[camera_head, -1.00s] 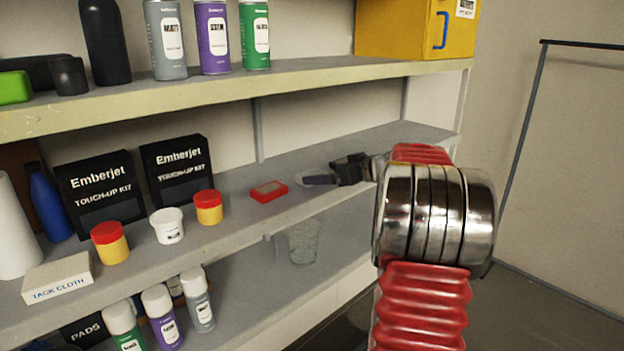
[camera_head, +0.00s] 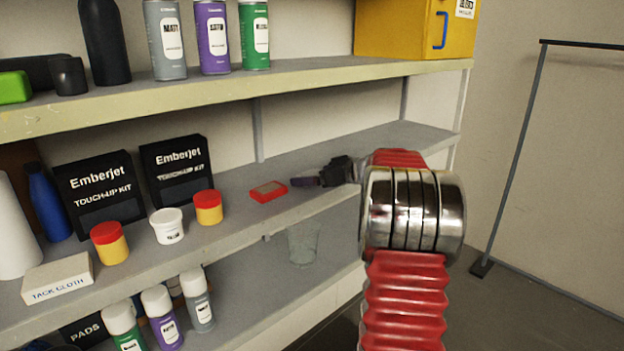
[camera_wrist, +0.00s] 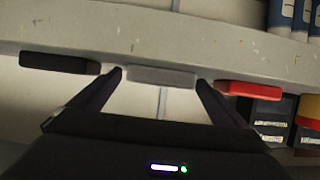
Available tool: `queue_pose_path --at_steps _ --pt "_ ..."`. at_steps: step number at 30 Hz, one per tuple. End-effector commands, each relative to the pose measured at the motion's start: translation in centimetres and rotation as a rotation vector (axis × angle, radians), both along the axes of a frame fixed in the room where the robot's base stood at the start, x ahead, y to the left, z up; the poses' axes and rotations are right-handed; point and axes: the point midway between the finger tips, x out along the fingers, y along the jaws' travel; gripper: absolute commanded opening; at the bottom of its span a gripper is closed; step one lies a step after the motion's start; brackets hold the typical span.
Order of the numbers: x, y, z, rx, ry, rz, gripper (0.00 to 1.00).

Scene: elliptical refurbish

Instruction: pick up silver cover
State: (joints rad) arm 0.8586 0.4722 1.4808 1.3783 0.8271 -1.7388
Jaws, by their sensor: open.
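The silver cover (camera_wrist: 162,76) is a flat grey slab at the shelf's edge in the wrist view, between a black slab and a red one. My gripper (camera_wrist: 160,79) is open, with one finger toward each end of the silver cover. I cannot tell whether the fingers touch it. In the head view my gripper (camera_head: 308,181) reaches over the middle shelf just right of the red case (camera_head: 268,191). It largely hides the silver cover there.
The black slab (camera_wrist: 58,62) and the red case (camera_wrist: 250,88) flank the silver cover closely. Jars, a white tub (camera_head: 167,226) and black kit boxes (camera_head: 100,190) stand left on the middle shelf (camera_head: 235,180). The upper shelf (camera_head: 300,75) is overhead. A clear cup (camera_head: 303,244) stands below.

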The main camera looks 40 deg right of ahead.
Motion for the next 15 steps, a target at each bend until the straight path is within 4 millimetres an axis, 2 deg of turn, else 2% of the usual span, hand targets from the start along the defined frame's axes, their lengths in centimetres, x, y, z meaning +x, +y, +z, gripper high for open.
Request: queue_pose_path --at_steps 15 --pt "0.02 0.04 0.03 0.000 0.000 0.000 0.95"
